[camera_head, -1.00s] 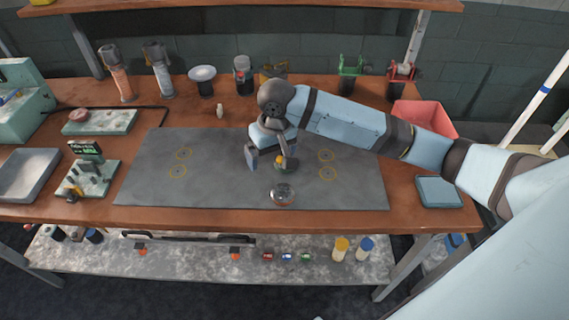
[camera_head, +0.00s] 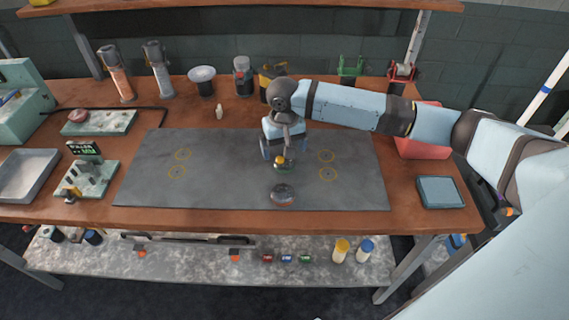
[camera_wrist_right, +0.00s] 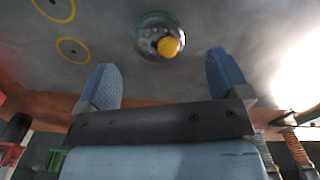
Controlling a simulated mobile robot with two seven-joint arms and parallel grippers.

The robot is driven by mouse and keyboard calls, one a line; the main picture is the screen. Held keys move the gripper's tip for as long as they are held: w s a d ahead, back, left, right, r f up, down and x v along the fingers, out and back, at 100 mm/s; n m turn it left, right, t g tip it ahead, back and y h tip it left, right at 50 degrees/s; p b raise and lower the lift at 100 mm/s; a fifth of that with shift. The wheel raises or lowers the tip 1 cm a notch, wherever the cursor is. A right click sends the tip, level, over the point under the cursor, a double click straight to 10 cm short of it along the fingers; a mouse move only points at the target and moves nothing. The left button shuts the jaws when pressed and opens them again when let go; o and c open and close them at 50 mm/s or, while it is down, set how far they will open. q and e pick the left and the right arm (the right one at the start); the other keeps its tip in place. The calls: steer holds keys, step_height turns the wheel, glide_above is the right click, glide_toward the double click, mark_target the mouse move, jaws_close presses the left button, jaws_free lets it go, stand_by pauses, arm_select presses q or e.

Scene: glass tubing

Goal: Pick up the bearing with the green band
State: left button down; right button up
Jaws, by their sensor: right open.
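A round, shiny metal piece with a green band (camera_wrist_right: 148,17) and a yellow ball-like part lies on the grey mat, and looks like the bearing. In the head view the same piece (camera_head: 282,163) shows small, just in front of my right gripper. My right gripper (camera_head: 285,147) is open and empty, over the back half of the mat. In the right wrist view its two blue fingers (camera_wrist_right: 160,62) stand apart, with the round piece beyond their tips and between their lines. My left gripper is not in view.
A second round metal piece (camera_head: 283,195) lies nearer the mat's (camera_head: 225,185) front edge. Jars and a black-and-yellow item (camera_head: 270,80) stand behind my gripper. A red bin (camera_head: 420,145) and blue tray (camera_head: 440,192) lie at right. The mat's left half is clear.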

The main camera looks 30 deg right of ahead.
mark_target(284, 161)
step_height(284, 161, down, 5)
steer(key=shift+d, duration=0.1)
steer(key=c, duration=1.1)
steer(key=shift+r, duration=0.1)
